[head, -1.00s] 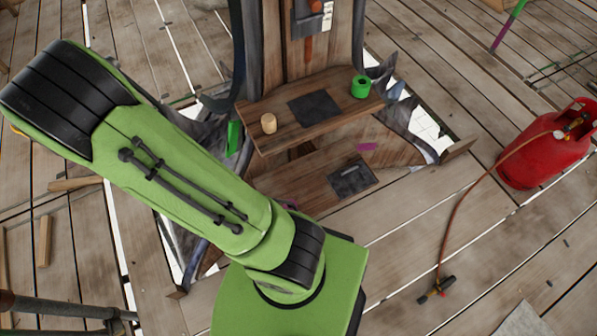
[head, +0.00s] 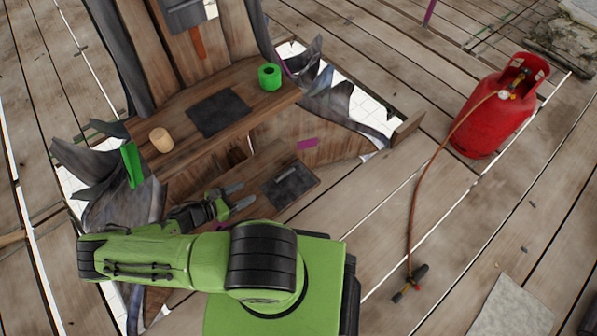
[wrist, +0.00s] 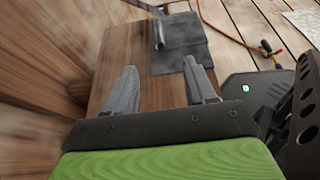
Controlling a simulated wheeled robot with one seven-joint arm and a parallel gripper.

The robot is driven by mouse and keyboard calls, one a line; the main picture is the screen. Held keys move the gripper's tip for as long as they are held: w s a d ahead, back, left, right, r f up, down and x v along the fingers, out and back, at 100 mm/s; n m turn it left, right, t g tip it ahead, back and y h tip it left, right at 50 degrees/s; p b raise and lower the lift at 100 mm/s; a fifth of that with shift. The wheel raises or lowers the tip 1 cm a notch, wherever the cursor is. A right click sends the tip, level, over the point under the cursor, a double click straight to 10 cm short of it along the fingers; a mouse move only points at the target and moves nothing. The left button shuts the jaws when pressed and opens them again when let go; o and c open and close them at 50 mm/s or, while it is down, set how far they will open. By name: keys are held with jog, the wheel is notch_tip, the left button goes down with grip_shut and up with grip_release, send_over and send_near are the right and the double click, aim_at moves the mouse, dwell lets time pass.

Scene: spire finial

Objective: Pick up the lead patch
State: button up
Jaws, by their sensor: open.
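Two dark grey sheets could be the lead patch; I cannot tell which. One flat square sheet (head: 218,112) lies on the upper wooden shelf. The other dark sheet (head: 290,188) lies on the lower wooden board, with a small light-grey bar (head: 287,174) on it. This lower sheet also shows in the wrist view (wrist: 183,62), beyond the fingertips. My gripper (head: 240,196) is open and empty, over the lower board just left of the lower sheet.
The upper shelf (head: 180,140) holds a wooden cylinder (head: 161,139) and a green roll (head: 269,77). A magenta piece (head: 307,144) is behind the lower sheet. A red gas cylinder (head: 492,112) with a hose stands right. A light-grey sheet (head: 505,305) lies on the plank floor.

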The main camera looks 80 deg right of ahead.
aim_at(281, 175)
jog(key=b+x, duration=0.2)
jog(key=x, duration=0.5)
jog(key=b+x, duration=0.2)
jog(key=x, duration=0.6)
jog(key=shift+d+f, duration=0.2)
jog(key=shift+d, duration=0.15)
jog(key=shift+r, duration=0.1)
grip_shut()
